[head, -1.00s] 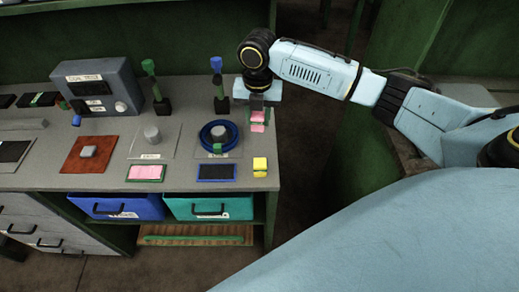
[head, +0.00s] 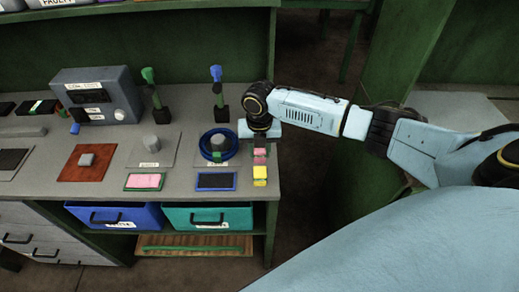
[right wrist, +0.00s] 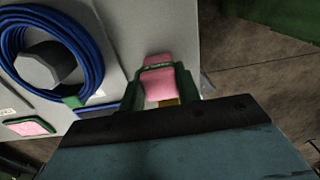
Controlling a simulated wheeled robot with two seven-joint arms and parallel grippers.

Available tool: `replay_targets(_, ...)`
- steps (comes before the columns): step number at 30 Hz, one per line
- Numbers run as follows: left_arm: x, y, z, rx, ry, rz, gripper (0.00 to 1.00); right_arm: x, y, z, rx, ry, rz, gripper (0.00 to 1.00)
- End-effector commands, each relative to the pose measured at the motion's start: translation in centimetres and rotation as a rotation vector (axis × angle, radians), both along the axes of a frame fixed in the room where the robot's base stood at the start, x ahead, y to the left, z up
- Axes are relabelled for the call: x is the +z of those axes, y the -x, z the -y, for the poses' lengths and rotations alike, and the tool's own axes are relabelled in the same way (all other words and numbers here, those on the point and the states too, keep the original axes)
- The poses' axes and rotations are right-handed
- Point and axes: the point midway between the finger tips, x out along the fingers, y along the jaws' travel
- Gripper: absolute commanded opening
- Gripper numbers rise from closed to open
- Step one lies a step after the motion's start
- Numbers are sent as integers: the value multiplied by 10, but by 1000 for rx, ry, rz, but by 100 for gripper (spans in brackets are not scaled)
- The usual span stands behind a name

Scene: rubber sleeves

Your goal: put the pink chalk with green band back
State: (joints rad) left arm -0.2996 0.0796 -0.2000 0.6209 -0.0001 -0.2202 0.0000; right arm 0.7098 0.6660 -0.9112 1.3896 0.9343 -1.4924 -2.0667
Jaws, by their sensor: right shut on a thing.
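The pink chalk with green band (right wrist: 158,84) is in my right gripper (right wrist: 160,84). The wrist view shows its green band across the pink, with green-covered fingers on both sides. In the head view the pink chalk (head: 260,153) shows below my right gripper (head: 260,143), near the table's right edge. It appears directly behind a yellow block (head: 260,172) with a dark band, part of which shows past the chalk in the wrist view (right wrist: 167,103). I cannot tell whether they touch, or whether the chalk touches the table. My left gripper is not in view.
On the grey table (head: 110,192), a blue coil (head: 204,144) surrounds a grey knob. A pink pad (head: 144,181) in a green frame and a dark pad (head: 216,181) in a blue frame lie at the front. Green and blue handled tools stand behind. The floor drops away right.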

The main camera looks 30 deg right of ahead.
Motion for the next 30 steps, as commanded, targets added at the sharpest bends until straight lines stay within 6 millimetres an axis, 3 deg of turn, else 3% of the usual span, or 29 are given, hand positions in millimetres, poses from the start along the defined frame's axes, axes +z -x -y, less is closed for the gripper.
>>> replay_targets(8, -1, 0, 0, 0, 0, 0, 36, -2, 0, 0, 0, 1, 1, 11)
replay_targets(9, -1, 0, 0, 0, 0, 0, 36, -3, 0, 0, 0, 0, 0, 34)
replay_targets(14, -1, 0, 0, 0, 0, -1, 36, -2, 0, 0, 0, 1, 1, 54)
replay_targets(23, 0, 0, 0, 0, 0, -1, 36, 0, 0, 0, 0, 0, 1, 54)
replay_targets(26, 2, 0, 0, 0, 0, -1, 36, 8, -1, 0, 1, 0, 4, 54)
replay_targets(30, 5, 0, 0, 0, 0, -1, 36, 33, -1, 0, 2, 0, 5, 54)
